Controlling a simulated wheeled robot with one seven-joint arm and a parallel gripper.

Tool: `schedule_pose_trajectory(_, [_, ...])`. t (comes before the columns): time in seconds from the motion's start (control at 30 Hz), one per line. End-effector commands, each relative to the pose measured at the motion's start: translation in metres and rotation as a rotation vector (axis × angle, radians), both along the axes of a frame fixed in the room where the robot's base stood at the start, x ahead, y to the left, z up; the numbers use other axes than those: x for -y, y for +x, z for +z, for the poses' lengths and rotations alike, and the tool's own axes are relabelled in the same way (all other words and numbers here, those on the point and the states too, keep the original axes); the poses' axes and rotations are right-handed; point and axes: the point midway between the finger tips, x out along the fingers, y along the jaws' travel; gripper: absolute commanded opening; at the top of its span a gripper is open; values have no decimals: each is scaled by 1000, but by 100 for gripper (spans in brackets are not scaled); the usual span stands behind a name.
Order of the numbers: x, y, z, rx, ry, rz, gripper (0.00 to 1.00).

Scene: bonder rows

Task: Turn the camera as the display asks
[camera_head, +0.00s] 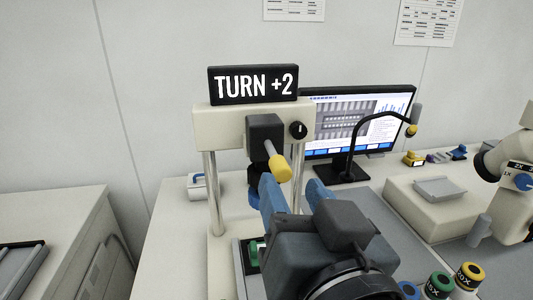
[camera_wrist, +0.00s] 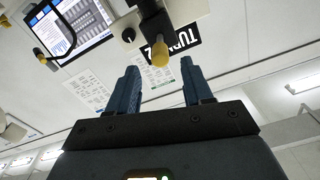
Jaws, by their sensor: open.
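The display (camera_head: 253,85) reads "TURN +2" in white on black. It sits on top of a cream crossbar (camera_head: 222,125) held by metal posts. A dark camera block (camera_head: 264,132) hangs on the crossbar, with a light rod ending in a yellow tip (camera_head: 281,168). A black knob (camera_head: 298,130) with a white mark is right of the block. My gripper (camera_head: 293,184) is open and empty just in front of and below the yellow tip. In the wrist view, the yellow tip (camera_wrist: 159,53) shows beyond my two blue fingers (camera_wrist: 160,68), across the gap between them; contact is not visible.
A monitor (camera_head: 345,120) and a black curved lamp arm (camera_head: 352,150) stand behind at right. A cream microscope (camera_head: 505,155) is at far right. Yellow, green and blue ringed lenses (camera_head: 440,283) stand at front right. A green piece (camera_head: 252,252) lies below the stand.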

Motion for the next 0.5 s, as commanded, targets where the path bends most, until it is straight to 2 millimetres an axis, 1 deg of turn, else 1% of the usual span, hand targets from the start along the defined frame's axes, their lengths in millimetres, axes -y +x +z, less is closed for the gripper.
schedule_pose_trajectory(0.17, [-2, 7, -4, 1, 2, -1, 50])
schedule_pose_trajectory(0.43, [-8, 26, -4, 3, 4, 0, 50])
schedule_pose_trajectory(0.5, [-12, 40, 2, -1, 0, -2, 50])
